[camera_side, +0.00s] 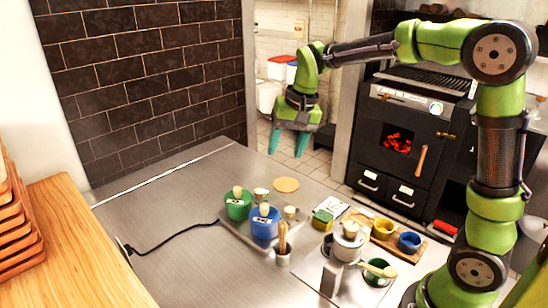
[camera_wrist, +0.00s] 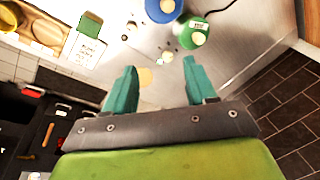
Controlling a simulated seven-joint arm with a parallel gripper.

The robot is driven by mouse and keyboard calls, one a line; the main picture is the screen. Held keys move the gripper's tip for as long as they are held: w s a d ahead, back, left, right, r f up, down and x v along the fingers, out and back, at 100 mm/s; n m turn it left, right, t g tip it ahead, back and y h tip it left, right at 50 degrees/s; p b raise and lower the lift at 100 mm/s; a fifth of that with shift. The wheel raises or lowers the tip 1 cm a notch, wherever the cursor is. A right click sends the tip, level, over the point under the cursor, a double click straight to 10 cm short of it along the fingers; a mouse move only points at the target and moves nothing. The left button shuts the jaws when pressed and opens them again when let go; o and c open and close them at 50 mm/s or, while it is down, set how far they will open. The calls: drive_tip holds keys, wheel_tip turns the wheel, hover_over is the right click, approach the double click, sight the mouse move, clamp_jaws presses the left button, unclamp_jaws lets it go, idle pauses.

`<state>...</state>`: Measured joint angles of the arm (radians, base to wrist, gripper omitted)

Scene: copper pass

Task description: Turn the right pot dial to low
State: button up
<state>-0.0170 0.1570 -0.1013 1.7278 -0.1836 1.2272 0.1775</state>
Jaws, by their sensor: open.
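A green pot (camera_side: 238,208) and a blue pot (camera_side: 265,226), each with a pale knob and a label, stand on a flat metal base (camera_side: 235,231) with a black cable. Beside them are two small beige-topped round pieces, one by the green pot (camera_side: 261,194) and one by the blue pot (camera_side: 290,212); I cannot tell whether these are the dials, and no dial marking is readable. The wrist view shows the blue pot (camera_wrist: 163,8) and green pot (camera_wrist: 190,37) at the top. My gripper (camera_side: 288,144) is open and empty, high above and behind the pots, touching nothing.
A round tan disc (camera_side: 286,184) lies behind the pots. The left counter (camera_side: 190,250) is clear except for the cable.

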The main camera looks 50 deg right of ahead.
sight(259, 191)
drive_tip(key=w+d+f+m+g+h, duration=0.1)
drive_tip(key=w+d+f+m+g, duration=0.15)
drive_tip(key=w+m, duration=0.7)
drive_tip(key=w+f, duration=0.1)
drive_tip(key=f, duration=0.4)
drive_tip(key=f+n, duration=0.1)
drive_tip(key=f, duration=0.5)
drive_tip(key=w+f+n, duration=0.1)
drive_tip(key=f, duration=0.5)
drive_tip(key=shift+w, duration=0.35)
drive_tip(key=shift+r, duration=0.1)
drive_tip(key=shift+c, duration=0.3)
clamp_jaws()
